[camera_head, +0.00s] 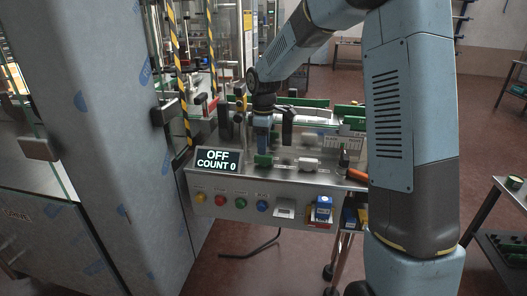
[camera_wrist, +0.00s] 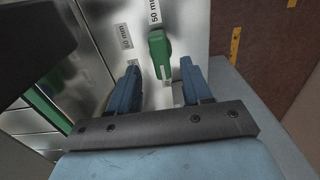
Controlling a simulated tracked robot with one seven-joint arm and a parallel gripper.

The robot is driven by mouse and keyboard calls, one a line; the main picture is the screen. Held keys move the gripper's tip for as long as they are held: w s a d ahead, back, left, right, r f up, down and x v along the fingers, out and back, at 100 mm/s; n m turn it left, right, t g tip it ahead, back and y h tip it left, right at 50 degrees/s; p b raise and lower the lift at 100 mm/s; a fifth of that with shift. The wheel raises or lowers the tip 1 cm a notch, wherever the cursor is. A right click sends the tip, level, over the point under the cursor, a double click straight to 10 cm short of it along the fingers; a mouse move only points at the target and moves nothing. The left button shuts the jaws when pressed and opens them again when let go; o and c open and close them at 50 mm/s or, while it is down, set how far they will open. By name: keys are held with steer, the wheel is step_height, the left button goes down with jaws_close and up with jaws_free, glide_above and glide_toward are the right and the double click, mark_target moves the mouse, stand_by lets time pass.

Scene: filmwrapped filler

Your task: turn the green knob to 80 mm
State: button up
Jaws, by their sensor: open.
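The green knob (camera_wrist: 158,52) is a long upright grip on a steel plate in the wrist view. It also shows in the head view (camera_head: 263,160) as a small green block on the machine's top. A label reading 50 mm (camera_wrist: 153,12) lies at the knob's upper end. A second mm label (camera_wrist: 124,38) lies to its left, its number hard to read. My gripper (camera_wrist: 160,88) is open, its two blue fingers apart with nothing held. The knob lies ahead of the gap between them, its lower end near the fingertips. In the head view my gripper (camera_head: 275,148) points down over the machine's top.
A display (camera_head: 217,160) reads OFF and COUNT 0. Coloured buttons (camera_head: 220,200) line the front panel below. A white part (camera_head: 309,164) sits right of the knob. An orange-handled item (camera_head: 357,175) lies at the right edge. Glass guards and a striped post (camera_head: 177,60) stand at left.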

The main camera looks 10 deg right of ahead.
step_height(320, 180, up, 10)
steer(key=shift+r, duration=0.15)
stand_by(0.5)
steer(key=s+d+r+m+t, duration=0.1)
steer(key=s+d+m, duration=0.3)
steer(key=s, duration=0.7)
steer(key=s+d+r+m+t, duration=0.2)
steer(key=s+d+m, duration=0.2)
steer(key=s, duration=0.7)
steer(key=s+d+r+m+t, duration=0.2)
steer(key=s+d+m, duration=0.3)
steer(key=s, duration=0.6)
steer(key=shift+r+m+t, duration=0.2)
steer(key=shift+m+t, duration=0.1)
steer(key=shift+m, duration=0.4)
